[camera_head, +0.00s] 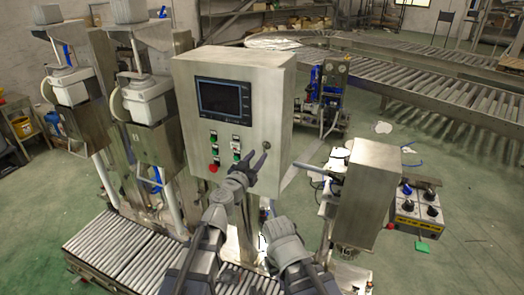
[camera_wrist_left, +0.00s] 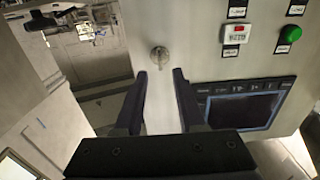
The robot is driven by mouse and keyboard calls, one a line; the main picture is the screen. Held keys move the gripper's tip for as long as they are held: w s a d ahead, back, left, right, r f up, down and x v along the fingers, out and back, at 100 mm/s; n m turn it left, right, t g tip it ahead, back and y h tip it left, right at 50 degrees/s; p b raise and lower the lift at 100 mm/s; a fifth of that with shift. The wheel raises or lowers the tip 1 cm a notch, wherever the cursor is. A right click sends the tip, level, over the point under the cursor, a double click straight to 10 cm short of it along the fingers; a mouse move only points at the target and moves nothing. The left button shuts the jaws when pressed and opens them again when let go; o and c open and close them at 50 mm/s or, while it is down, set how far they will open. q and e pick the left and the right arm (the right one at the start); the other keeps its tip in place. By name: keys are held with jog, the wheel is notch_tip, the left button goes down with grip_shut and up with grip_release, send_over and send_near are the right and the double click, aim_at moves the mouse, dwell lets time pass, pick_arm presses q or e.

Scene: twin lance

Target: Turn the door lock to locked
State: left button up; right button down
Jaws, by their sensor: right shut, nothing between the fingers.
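The door lock (camera_head: 266,146) is a small round metal knob at the right side of the steel cabinet's front. In the left wrist view the lock (camera_wrist_left: 160,55) shows a narrow raised grip, roughly upright in that picture. My left gripper (camera_head: 251,157) is open just in front of the cabinet, close to the lock. In the left wrist view its two dark fingers (camera_wrist_left: 160,80) stand apart, empty, with the lock a little beyond the gap between their tips. My right gripper (camera_head: 279,232) is shut and empty, low in front of the cabinet.
The cabinet (camera_head: 278,80) carries a dark screen (camera_head: 222,97), several buttons and a red stop button (camera_head: 213,168) left of the lock. A steel box on a stand (camera_head: 366,190) is to the right. A roller conveyor (camera_head: 120,255) runs low at the left.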

aim_at(264, 147)
pick_arm(q)
jog(key=x, duration=0.5)
jog(key=shift+s, duration=0.1)
grip_shut()
dwell(0.4)
